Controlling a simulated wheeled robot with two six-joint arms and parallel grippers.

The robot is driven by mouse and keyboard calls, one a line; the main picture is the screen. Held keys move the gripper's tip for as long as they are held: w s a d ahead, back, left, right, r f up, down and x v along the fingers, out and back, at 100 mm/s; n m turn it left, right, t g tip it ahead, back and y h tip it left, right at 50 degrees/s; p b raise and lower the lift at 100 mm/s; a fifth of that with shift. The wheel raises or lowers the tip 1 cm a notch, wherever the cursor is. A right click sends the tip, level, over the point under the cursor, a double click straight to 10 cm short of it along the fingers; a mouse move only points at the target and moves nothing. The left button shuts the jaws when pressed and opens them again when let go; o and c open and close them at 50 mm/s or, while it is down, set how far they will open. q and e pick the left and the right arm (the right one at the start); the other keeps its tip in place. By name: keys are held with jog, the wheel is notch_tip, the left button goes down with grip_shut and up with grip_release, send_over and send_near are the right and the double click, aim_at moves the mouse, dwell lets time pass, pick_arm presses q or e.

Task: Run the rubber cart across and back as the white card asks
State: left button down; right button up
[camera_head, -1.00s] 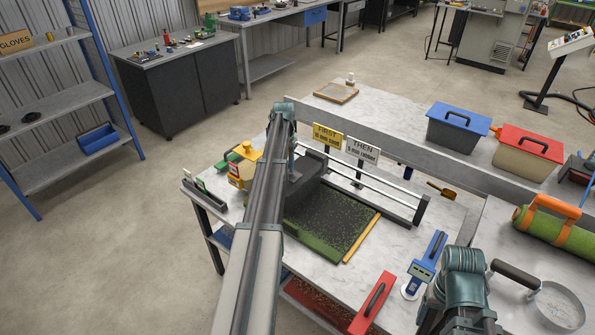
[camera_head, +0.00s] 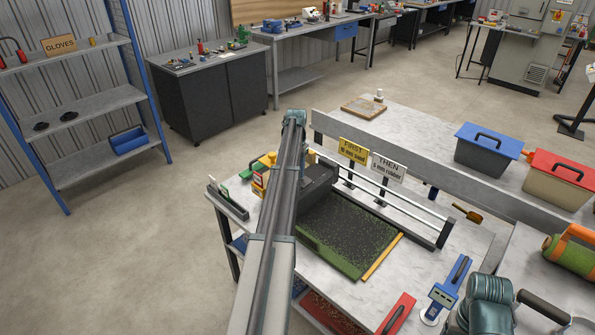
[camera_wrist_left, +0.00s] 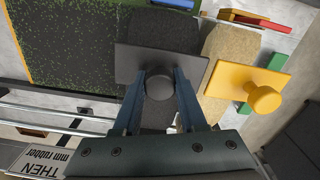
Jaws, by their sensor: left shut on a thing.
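The white card (camera_head: 388,167) reads "THEN 5 mm rubber" and stands behind the rails. The dark rubber cart (camera_head: 318,183) is at the left end of the turf (camera_head: 345,237), partly hidden by my left arm. In the left wrist view, my left gripper (camera_wrist_left: 160,85) is shut on the round knob of the dark cart (camera_wrist_left: 160,45). The turf (camera_wrist_left: 65,45) is green, thickly speckled with dark granules. A yellow card (camera_head: 353,150) reads "FIRST 10 mm sand". The yellow sand cart (camera_wrist_left: 245,78) sits beside the dark one. My right arm shows at bottom right; its gripper is out of view.
Two rails (camera_head: 395,207) run behind the turf to an end block (camera_head: 445,234). A wooden strip (camera_head: 382,257) borders the turf's right end. A blue tool (camera_head: 447,288) and a red-handled tool (camera_head: 398,314) lie at the front right. Bins (camera_head: 488,150) stand on the right.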

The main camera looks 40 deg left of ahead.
pick_arm(q)
jog(key=shift+a, duration=0.3)
jog(key=c, duration=0.8)
grip_release()
jog(key=shift+c, duration=0.2)
jog(key=o, duration=0.4)
jog(key=shift+a, duration=0.1)
jog(key=shift+r, duration=0.1)
jog(key=shift+d+r+p, duration=0.2)
jog(key=shift+r+p, duration=0.4)
jog(key=shift+p, duration=0.1)
notch_tip(320, 180, up, 12)
jog(key=p, duration=1.2)
jog(key=shift+a+r, duration=0.1)
jog(key=shift+r, duration=0.1)
